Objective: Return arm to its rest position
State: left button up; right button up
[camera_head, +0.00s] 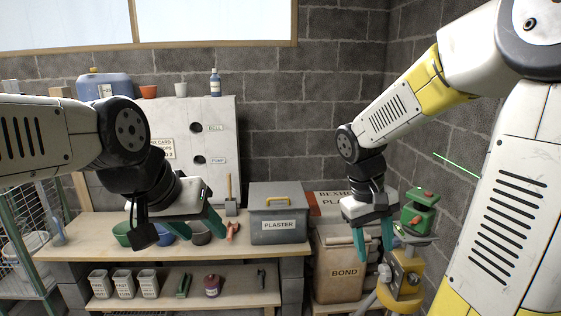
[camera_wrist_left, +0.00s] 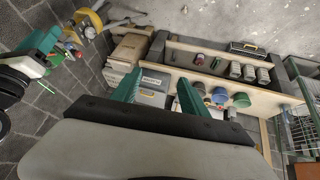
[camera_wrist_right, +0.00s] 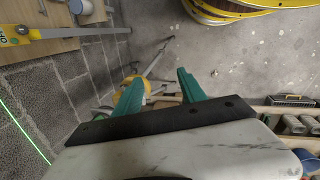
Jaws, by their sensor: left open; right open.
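My left gripper (camera_head: 188,228) hangs in front of the wooden bench at the left of the head view. Its teal fingers (camera_wrist_left: 156,92) stand apart in the left wrist view, with nothing between them. My right gripper (camera_head: 374,240) points down at the right of the head view, in front of the BOND box. Its teal fingers also stand apart and empty in the right wrist view (camera_wrist_right: 160,92). Both grippers are clear of the objects in the wrist views.
The bench (camera_head: 85,238) holds bowls and a grey PLASTER box (camera_head: 279,222). A BOND box (camera_head: 342,272) stands beside it. A yellow tripod stand (camera_head: 405,275) with a green and red device (camera_head: 420,212) is near my right gripper. Yellow-rimmed reels (camera_wrist_right: 235,10) lie on the floor.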

jog(key=s+a+r+m+t+y, duration=0.2)
jog(key=s+a+r+t+y, duration=0.3)
jog(key=r, duration=0.4)
jog(key=s+a+t, duration=0.1)
jog(key=s, duration=0.1)
jog(key=shift+s+a+r, duration=0.25)
jog(key=shift+s+r, duration=0.1)
jog(key=shift+r, duration=0.05)
